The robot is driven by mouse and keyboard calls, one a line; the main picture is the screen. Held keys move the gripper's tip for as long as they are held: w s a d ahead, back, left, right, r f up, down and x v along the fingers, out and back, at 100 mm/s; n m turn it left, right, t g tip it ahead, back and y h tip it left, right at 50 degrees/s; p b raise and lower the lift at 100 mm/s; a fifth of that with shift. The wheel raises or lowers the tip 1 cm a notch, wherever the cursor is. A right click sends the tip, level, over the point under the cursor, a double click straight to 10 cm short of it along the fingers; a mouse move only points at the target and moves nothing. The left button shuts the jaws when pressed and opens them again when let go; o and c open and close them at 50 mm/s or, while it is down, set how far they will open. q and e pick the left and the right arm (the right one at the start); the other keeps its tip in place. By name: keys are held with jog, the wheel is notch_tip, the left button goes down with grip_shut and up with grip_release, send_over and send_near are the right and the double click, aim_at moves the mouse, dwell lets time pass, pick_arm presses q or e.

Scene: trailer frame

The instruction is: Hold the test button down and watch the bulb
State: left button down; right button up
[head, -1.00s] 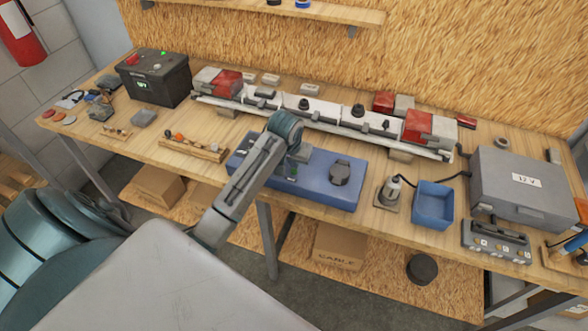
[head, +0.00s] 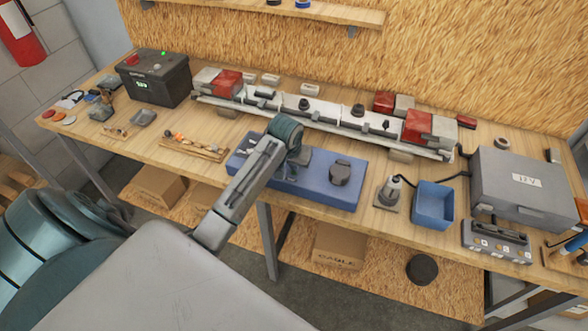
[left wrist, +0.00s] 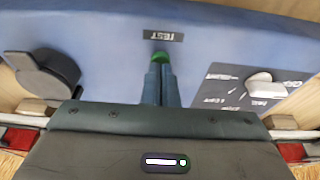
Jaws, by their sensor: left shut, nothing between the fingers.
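The blue test box (head: 318,188) sits on the bench at mid-table. Its green test button (left wrist: 160,57) shows in the left wrist view, just below the TEST label (left wrist: 163,37). My left gripper (left wrist: 159,72) is shut and empty, with its fingertips over the button's near edge. I cannot tell whether they press it down. In the head view the left gripper (head: 292,160) is over the left half of the box, and the button is hidden there. A small whitish upright piece (head: 392,186) on a square base may be the bulb; no glow is clear. My right gripper is not in view.
On the box are a round dark knob (left wrist: 42,74) and a plate with a light-coloured switch (left wrist: 262,86). A blue bin (head: 433,205) and a grey 12 V case (head: 522,190) stand right. The light bar (head: 325,125) lies behind, and a black battery (head: 153,78) stands left.

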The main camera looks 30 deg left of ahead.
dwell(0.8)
pick_arm(q)
jog(key=shift+r+p, duration=0.5)
jog(key=shift+r, duration=0.65)
notch_tip(320, 180, up, 5)
jog(key=shift+f, duration=0.15)
